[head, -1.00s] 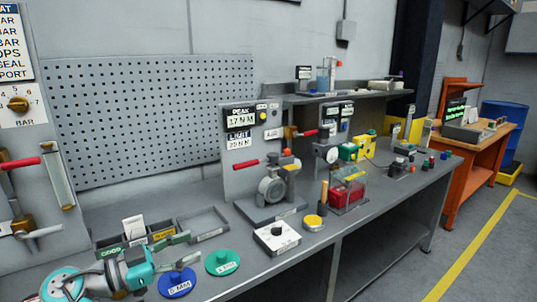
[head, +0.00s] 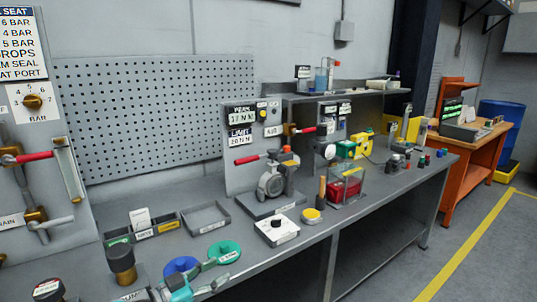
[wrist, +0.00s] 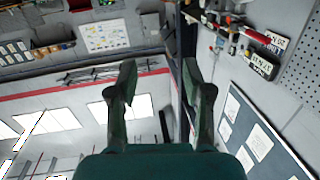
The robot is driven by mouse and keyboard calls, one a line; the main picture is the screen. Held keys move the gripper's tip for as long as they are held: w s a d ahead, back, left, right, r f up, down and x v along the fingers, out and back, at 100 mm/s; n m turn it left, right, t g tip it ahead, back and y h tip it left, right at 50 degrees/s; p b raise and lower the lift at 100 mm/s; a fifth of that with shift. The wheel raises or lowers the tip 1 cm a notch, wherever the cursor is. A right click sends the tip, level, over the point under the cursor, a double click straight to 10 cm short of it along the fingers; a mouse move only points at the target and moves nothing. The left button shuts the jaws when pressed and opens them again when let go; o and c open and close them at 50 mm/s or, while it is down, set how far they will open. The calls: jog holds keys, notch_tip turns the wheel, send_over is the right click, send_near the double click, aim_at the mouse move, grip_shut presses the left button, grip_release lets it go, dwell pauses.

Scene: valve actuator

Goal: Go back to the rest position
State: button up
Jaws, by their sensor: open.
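My gripper (head: 219,272) is low in the head view, above the front part of the workbench (head: 262,258). Its teal body shows near the bottom edge, and its fingers point to the right, in front of the blue disc (head: 181,266) and green disc (head: 224,251). In the wrist view, the two dark fingers (wrist: 159,75) stand apart with nothing between them. The wrist camera looks out over the room, with wall, boards and bright panels beyond the fingers. Most of my arm is out of the head view.
A brass cylinder (head: 121,264) stands close left of my gripper. Small bins (head: 157,229) and an empty tray (head: 205,218) lie behind. A valve with a red lever (head: 271,182) stands farther back. A panel with a red-handled valve (head: 45,170) rises at left. Floor at right is clear.

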jog(key=s+d+f+n+y, duration=0.1)
jog(key=d+f+n+y, duration=0.15)
jog(key=d+f, duration=0.4)
jog(key=s+d+f+n+y, duration=0.1)
jog(key=d+f+n, duration=0.2)
jog(key=f, duration=0.6)
jog(key=s+d+f+n+y, duration=0.2)
jog(key=d+f, duration=0.3)
jog(key=f, duration=0.3)
jog(key=s+d+f+n+y, duration=0.4)
jog(key=s+d+f+y, duration=0.1)
jog(key=s+d+f, duration=0.7)
jog(key=s+d+r+y, duration=0.1)
jog(key=s+r, duration=0.1)
jog(key=s, duration=0.8)
jog(key=s+d+r+y, duration=0.2)
jog(key=s, duration=0.9)
jog(key=s+d+r+t, duration=0.1)
jog(key=s+r, duration=0.5)
jog(key=r, duration=0.3)
jog(key=s+d+r+m+t, duration=0.1)
jog(key=s+r+t, duration=0.1)
jog(key=s+r, duration=0.5)
jog(key=shift+s+d+r+h, duration=0.2)
jog(key=shift+r+h, duration=0.15)
jog(key=shift+r, duration=0.6)
